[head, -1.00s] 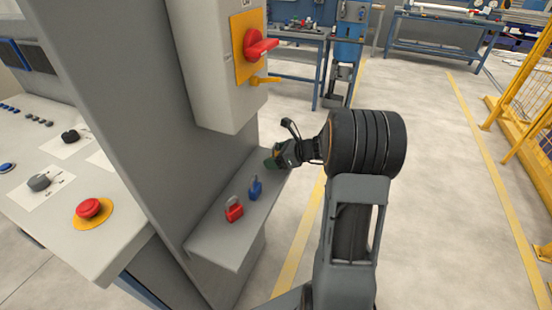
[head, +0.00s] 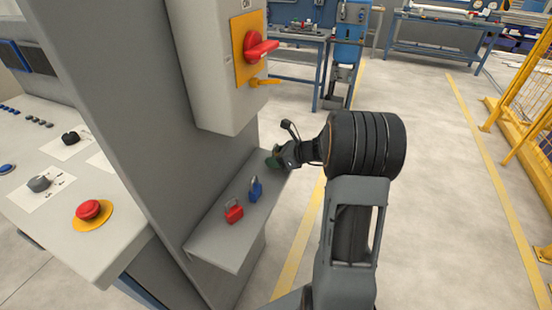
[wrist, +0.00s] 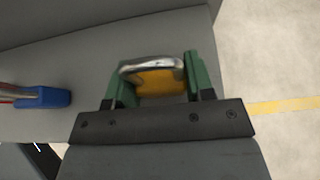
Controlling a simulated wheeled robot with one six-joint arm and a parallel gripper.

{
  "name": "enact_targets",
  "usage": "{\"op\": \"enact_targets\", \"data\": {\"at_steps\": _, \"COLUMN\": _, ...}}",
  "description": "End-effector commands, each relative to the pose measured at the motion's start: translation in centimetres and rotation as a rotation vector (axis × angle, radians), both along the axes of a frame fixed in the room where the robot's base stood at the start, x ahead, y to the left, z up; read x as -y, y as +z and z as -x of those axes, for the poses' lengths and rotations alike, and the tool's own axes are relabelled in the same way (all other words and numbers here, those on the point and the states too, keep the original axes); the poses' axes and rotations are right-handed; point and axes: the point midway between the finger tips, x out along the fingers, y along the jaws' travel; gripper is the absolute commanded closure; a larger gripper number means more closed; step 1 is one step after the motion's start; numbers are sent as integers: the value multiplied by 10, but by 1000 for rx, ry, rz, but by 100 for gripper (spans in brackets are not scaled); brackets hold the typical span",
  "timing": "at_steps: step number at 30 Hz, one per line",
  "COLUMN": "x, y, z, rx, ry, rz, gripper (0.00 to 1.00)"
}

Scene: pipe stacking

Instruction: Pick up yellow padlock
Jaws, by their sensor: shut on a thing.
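The yellow padlock (wrist: 160,83) with its silver shackle shows in the wrist view between the two green fingers of my gripper (wrist: 152,80). The fingers are shut on it, one on each side, over the grey shelf (wrist: 60,70). I cannot tell whether the padlock touches the shelf. In the head view my gripper (head: 274,160) is at the far end of the grey shelf (head: 215,246), and the padlock is hidden there.
A blue padlock (head: 255,190) and a red padlock (head: 233,211) stand on the shelf, nearer than my gripper. A grey switch box (head: 215,85) with a red rotary handle (head: 262,46) hangs above. Open floor (head: 440,200) lies to the right.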

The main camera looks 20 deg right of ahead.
Motion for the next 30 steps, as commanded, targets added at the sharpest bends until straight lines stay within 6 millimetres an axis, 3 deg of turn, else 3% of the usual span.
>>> {"op": "enact_targets", "data": {"at_steps": 7, "x": 0, "y": 11, "z": 0, "rx": 3, "ry": 1, "rz": 2, "gripper": 77}}
{"op": "enact_targets", "data": {"at_steps": 12, "x": 0, "y": 36, "z": 0, "rx": 4, "ry": 0, "rz": 2, "gripper": 77}}
{"op": "enact_targets", "data": {"at_steps": 21, "x": -31, "y": 97, "z": 42, "rx": 6, "ry": 2, "rz": 4, "gripper": 77}}
{"op": "enact_targets", "data": {"at_steps": 30, "x": -66, "y": 119, "z": 90, "rx": 3, "ry": 1, "rz": 1, "gripper": 77}}
